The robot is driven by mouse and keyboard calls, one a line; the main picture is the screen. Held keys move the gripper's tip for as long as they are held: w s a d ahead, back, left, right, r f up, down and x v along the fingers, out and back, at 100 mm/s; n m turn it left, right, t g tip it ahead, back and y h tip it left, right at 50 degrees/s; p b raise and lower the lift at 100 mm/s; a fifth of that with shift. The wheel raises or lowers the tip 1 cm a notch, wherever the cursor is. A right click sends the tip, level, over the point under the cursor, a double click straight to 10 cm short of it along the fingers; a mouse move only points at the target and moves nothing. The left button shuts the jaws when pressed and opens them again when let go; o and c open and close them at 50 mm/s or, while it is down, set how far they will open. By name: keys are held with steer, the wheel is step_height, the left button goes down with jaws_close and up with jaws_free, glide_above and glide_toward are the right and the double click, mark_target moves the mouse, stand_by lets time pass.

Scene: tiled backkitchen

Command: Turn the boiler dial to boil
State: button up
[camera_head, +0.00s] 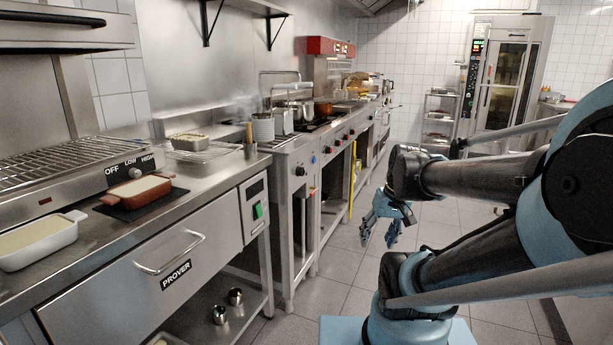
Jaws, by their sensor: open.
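My gripper (379,234) hangs open and empty over the tiled floor, with its fingers pointing down. It is to the right of the cooking line and apart from it. A black dial (135,172) marked OFF, LOW and HIGH is on the grill unit (60,180) at the left. I cannot read a boil mark on any dial, so I cannot tell which is the boiler dial.
The steel counter (215,175) holds a brown dish (137,188) and a white dish (40,240). A drawer marked PROVER (165,265) is below. Pots (295,108) stand farther along. A tall oven (505,80) is at the back. The floor aisle (345,270) is clear.

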steer(key=w+a+r+n+y, duration=0.1)
steer(key=w+a+r+y, duration=0.15)
steer(key=w, duration=0.55)
steer(key=w+a+r+n+t+y, duration=0.1)
steer(key=w+a+n+y, duration=0.2)
steer(key=w, duration=0.5)
steer(key=w+a+r+y, duration=0.2)
steer(key=w+a, duration=0.2)
steer(key=w, duration=0.4)
steer(key=n+t+y, duration=0.3)
steer(key=n+y, duration=0.1)
steer(key=y, duration=0.4)
glide_toward(304, 172)
steer(key=shift+h, duration=0.25)
steer(key=x, duration=0.8)
steer(key=shift+s+a+r, duration=0.15)
steer(key=shift+a+r, duration=0.25)
steer(key=shift+a, duration=0.05)
steer(key=shift+c, duration=0.5)
